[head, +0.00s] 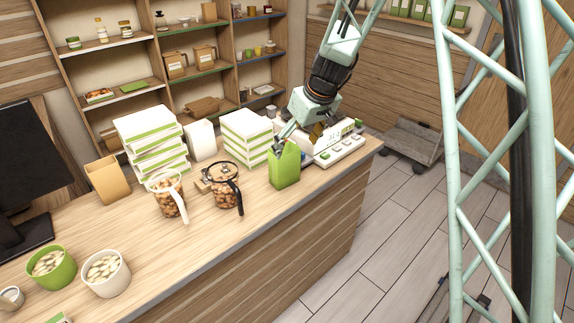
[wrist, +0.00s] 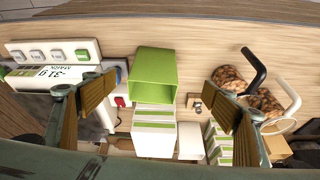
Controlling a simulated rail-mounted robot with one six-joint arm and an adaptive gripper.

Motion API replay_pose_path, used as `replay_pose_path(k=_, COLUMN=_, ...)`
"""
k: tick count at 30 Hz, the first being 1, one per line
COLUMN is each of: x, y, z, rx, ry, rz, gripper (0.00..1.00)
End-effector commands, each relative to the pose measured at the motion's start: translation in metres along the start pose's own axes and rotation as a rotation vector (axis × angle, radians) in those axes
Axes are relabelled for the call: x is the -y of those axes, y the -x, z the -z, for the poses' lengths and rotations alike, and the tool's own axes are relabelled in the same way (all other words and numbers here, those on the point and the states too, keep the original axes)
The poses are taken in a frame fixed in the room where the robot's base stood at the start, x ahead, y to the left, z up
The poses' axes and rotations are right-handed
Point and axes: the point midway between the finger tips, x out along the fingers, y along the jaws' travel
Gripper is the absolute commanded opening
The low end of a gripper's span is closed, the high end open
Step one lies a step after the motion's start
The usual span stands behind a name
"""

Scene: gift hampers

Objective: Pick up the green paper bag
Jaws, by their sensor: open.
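The green paper bag (head: 284,168) stands upright on the wooden counter, near its right end. In the wrist view the bag (wrist: 155,66) shows with its open mouth, between my two fingers and farther from the camera than the fingertips. My gripper (head: 285,141) is just above and beside the bag in the head view. In the wrist view my gripper (wrist: 152,90) has its fingers spread wide, with nothing between the tips. I cannot tell whether any part of it touches the bag.
A scale with a display (head: 340,143) is right of the bag. White-and-green boxes (head: 245,128) are stacked behind it. Two nut jars with handles (head: 168,197) (head: 226,190) stand to its left. The counter's front edge is close to the bag. Shelves (head: 170,65) stand behind.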

Motion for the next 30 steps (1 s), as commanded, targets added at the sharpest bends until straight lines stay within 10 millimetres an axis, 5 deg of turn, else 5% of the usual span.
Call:
replay_pose_path(k=9, x=-0.004, y=-0.034, z=0.015, rx=0.003, ry=0.031, rz=0.001, gripper=0.78)
replay_pose_path(k=30, x=-0.005, y=-0.046, z=0.016, rx=0.003, ry=0.036, rz=0.002, gripper=0.78)
